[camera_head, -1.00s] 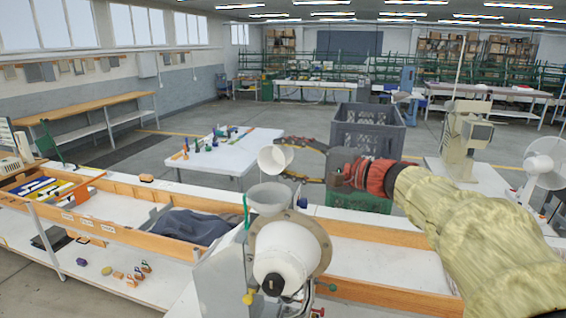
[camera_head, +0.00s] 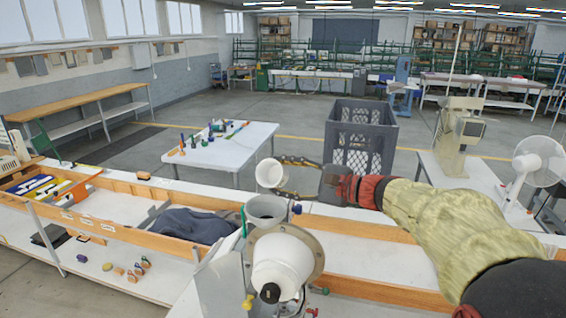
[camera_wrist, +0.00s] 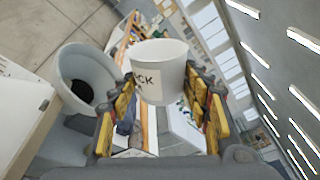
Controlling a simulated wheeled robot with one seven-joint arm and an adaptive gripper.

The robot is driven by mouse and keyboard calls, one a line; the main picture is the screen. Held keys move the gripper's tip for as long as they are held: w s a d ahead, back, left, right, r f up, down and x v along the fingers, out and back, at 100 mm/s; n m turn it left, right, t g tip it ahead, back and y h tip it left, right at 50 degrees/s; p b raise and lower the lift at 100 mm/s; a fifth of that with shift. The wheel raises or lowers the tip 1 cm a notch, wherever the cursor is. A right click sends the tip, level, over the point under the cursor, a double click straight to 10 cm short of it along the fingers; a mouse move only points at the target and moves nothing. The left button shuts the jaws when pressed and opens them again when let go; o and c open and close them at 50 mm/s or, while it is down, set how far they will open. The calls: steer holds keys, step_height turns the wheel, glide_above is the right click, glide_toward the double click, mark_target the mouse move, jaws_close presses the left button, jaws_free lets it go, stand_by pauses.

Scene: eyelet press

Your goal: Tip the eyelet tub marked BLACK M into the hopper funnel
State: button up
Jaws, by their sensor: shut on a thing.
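A white tub (camera_head: 270,173) is held in my gripper (camera_head: 296,178), tilted, with its round mouth towards the head camera. In the wrist view the tub (camera_wrist: 160,80) sits between the two yellow-padded fingers. Its label shows only the letters "CK"; the rest is hidden. The grey hopper funnel (camera_head: 267,210) stands on the press just below the tub, with a gap between them. In the wrist view the funnel (camera_wrist: 88,75) lies left of the tub, with a dark hole inside. I cannot see any eyelets inside the tub or falling.
The white press body (camera_head: 282,262) stands below the funnel at the front. A wooden-edged bench (camera_head: 110,203) with dark cloth (camera_head: 190,226) lies left. A grey crate (camera_head: 361,138) and a white table (camera_head: 222,148) stand behind. A white fan (camera_head: 540,162) is at right.

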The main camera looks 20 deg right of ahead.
mark_target(282, 202)
steer(key=shift+w+d+f+m+g+p, duration=0.15)
steer(key=shift+m+p, duration=0.65)
steer(key=shift+p, duration=1.05)
steer(key=shift+f+m+g+p, duration=0.2)
steer(key=shift+m+p, duration=0.6)
steer(key=shift+p, duration=1)
steer(key=m+p, duration=0.1)
steer(key=p, duration=0.2)
steer(key=f+m+p, duration=0.1)
steer(key=m+p, duration=0.1)
steer(key=p, duration=0.1)
steer(key=a+m+g+y+p, duration=0.1)
steer(key=m+p, duration=0.1)
steer(key=p, duration=0.1)
steer(key=shift+s+f, duration=0.4)
steer(key=shift+f+m+p, duration=0.35)
steer(key=shift+m+p, duration=0.4)
steer(key=shift+m, duration=0.05)
steer(key=shift+s, duration=0.15)
